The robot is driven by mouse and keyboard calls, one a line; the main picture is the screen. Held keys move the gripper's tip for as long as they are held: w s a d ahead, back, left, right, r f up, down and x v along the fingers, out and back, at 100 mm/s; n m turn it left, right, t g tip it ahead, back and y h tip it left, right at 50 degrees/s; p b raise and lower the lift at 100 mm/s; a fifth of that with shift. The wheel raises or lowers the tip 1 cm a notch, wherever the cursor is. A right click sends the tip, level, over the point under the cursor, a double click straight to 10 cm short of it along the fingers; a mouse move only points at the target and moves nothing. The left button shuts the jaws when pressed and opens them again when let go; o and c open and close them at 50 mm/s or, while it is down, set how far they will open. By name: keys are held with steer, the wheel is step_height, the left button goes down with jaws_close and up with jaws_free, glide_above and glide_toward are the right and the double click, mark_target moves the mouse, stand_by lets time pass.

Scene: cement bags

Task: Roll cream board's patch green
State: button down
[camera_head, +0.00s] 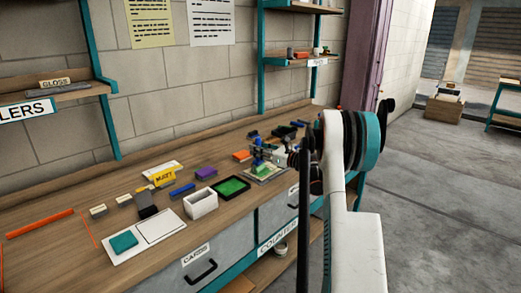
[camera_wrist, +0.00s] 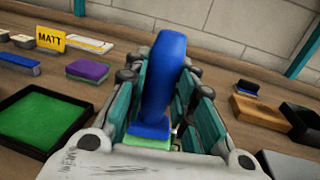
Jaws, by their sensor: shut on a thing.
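My gripper (camera_head: 273,153) is shut on the blue handle of a roller (camera_wrist: 163,80), which stands roughly upright between the fingers in the wrist view. The roller's lower blue part is low over a green area (camera_wrist: 150,143). In the head view a pale cream board (camera_head: 272,174) with a green patch (camera_head: 260,170) lies on the bench below my gripper. I cannot tell whether the roller touches it, as the gripper hides much of the board. A black tray (camera_head: 230,187) with a green inside lies left of the board; it also shows in the wrist view (camera_wrist: 45,112).
A purple block (camera_head: 206,173), a yellow MATT sign (camera_head: 162,179), a white open box (camera_head: 201,204) and a white board (camera_head: 160,226) with a teal block (camera_head: 124,242) lie to the left. Orange (camera_wrist: 258,109) and dark blocks lie close on the right in the wrist view.

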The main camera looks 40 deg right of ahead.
steer(key=shift+a, duration=0.3)
steer(key=shift+a, duration=0.95)
steer(key=shift+d, duration=0.1)
steer(key=shift+d, duration=1)
steer(key=shift+d, duration=0.1)
steer(key=shift+w+d, duration=0.1)
steer(key=shift+d, duration=0.75)
steer(key=shift+d, duration=0.1)
steer(key=shift+w+d, duration=0.1)
steer(key=shift+d, duration=0.85)
